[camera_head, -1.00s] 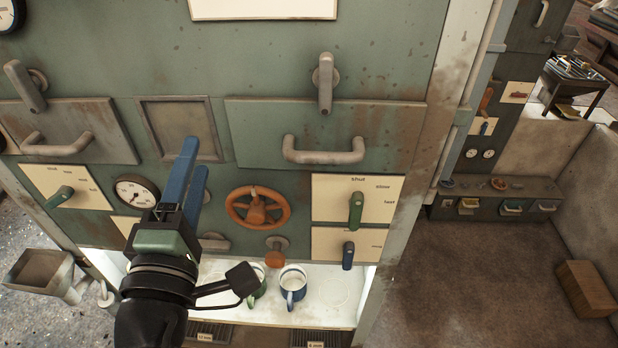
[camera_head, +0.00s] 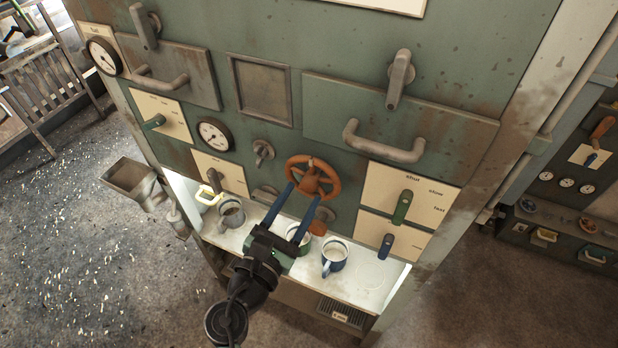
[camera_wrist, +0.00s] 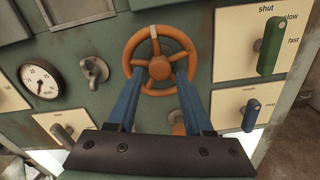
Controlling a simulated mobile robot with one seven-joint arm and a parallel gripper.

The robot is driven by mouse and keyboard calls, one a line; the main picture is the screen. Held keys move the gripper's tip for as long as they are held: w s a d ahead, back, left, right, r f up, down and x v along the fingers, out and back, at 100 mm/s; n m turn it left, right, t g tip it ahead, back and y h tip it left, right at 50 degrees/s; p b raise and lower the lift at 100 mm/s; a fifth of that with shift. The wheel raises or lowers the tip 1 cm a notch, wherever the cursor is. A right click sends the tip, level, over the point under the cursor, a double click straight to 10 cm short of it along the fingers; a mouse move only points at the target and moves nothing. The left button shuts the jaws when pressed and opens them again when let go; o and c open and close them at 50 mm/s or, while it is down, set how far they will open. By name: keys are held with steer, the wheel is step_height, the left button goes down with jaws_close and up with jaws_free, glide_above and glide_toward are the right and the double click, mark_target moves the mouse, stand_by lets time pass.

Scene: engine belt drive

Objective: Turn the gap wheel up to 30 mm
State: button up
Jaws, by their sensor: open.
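The orange spoked wheel (camera_head: 313,177) is on the green panel front, above the lit shelf. It also shows in the wrist view (camera_wrist: 155,60), with a pale mark at the top of its rim. No number scale is readable beside it, and I cannot tell which control is labelled as the gap wheel. My gripper (camera_head: 303,192) is open, its two blue fingers pointing at the wheel. In the wrist view the fingertips (camera_wrist: 161,68) overlap the lower part of the wheel, one on each side of its hub. I cannot tell whether they touch it.
A green lever (camera_head: 402,207) and a blue lever (camera_head: 386,246) are right of the wheel. A round gauge (camera_head: 213,134) and a grey knob (camera_head: 263,151) are left. Mugs, one of them blue (camera_head: 334,257), stand on the shelf (camera_head: 372,288) below. A drawer handle (camera_head: 383,145) juts out above right.

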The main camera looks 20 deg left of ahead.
mark_target(307, 187)
steer(key=shift+w, duration=2.05)
steer(key=shift+c, duration=0.3)
jaws_close()
